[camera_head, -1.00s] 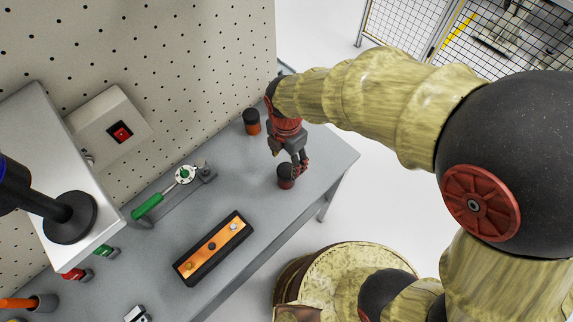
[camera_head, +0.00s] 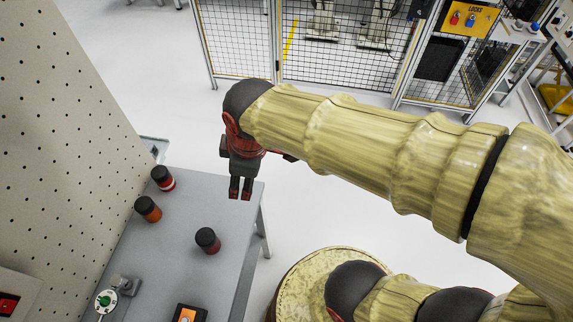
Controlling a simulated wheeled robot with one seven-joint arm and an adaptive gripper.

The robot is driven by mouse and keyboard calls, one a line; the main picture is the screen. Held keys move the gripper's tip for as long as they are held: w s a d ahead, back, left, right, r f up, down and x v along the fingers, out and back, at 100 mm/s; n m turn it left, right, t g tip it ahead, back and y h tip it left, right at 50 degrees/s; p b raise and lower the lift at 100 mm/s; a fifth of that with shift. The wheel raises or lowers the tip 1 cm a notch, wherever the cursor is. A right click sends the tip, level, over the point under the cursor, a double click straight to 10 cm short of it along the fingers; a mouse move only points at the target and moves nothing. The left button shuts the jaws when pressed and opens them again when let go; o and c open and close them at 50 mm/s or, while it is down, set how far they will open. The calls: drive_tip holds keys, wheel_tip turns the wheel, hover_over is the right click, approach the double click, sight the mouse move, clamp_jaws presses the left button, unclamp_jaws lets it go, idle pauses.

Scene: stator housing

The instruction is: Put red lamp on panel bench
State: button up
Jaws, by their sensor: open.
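A grey bench (camera_head: 185,262) stands along the perforated board. On it, a small upright cylinder with a dark top and dark red lower part (camera_head: 208,241) stands near the right side. An orange one with a dark top (camera_head: 148,209) stands left of it. A red one with a black top and a pale band (camera_head: 163,178) stands at the far end. I cannot tell for sure which is the red lamp. My gripper (camera_head: 240,191) is open and empty, fingers pointing down, apart from all three, near the bench's far right corner.
A perforated board (camera_head: 70,150) walls the bench's left side. A mesh fence (camera_head: 340,50) stands beyond open floor.

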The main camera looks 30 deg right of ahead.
drive_tip(key=s+d+r+m+t, duration=0.2)
drive_tip(key=s+d+r+m, duration=0.3)
drive_tip(key=m, duration=0.6)
drive_tip(key=s+d, duration=0.1)
drive_tip(key=d, duration=0.1)
drive_tip(key=shift+s+d+h, duration=0.2)
drive_tip(key=shift+d+h, duration=0.2)
drive_tip(key=shift+r, duration=0.1)
wheel_tip(320, 180, down, 2)
drive_tip(key=shift+f+b, duration=0.15)
drive_tip(key=shift+b, duration=1)
